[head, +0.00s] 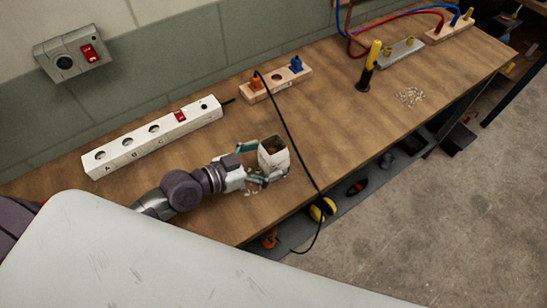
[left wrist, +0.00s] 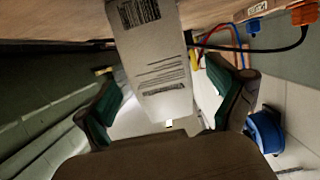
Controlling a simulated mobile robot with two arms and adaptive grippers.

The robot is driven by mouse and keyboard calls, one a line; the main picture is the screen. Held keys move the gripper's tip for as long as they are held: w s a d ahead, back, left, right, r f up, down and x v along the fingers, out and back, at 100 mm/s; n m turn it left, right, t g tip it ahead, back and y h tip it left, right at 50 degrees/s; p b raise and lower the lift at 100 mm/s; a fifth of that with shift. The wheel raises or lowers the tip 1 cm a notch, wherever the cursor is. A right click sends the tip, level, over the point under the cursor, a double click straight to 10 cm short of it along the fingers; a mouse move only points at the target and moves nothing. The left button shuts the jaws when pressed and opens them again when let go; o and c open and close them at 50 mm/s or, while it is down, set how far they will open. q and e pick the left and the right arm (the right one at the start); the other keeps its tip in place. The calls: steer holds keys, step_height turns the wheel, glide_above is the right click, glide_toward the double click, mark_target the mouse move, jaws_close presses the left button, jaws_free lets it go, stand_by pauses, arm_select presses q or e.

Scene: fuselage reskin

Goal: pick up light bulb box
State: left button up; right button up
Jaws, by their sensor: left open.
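The light bulb box (head: 274,159) is a small white open-topped carton on the wooden workbench (head: 335,115). In the left wrist view the box (left wrist: 158,75) shows a barcode and printed lines on its face. My left gripper (head: 260,164) reaches in from the left, with its green-padded fingers on either side of the box. In the left wrist view the fingers (left wrist: 167,92) are open, with gaps showing beside the box. My right gripper is not in view.
A white power strip (head: 150,137) lies behind my left arm. A black cable (head: 296,150) runs close to the right of the box and over the bench's front edge. Small pale bits (head: 254,185) lie beside the gripper.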

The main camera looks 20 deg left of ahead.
arm_select(q)
steer(key=shift+x, duration=1.6)
steer(key=c, duration=1.2)
steer(key=shift+c, duration=0.2)
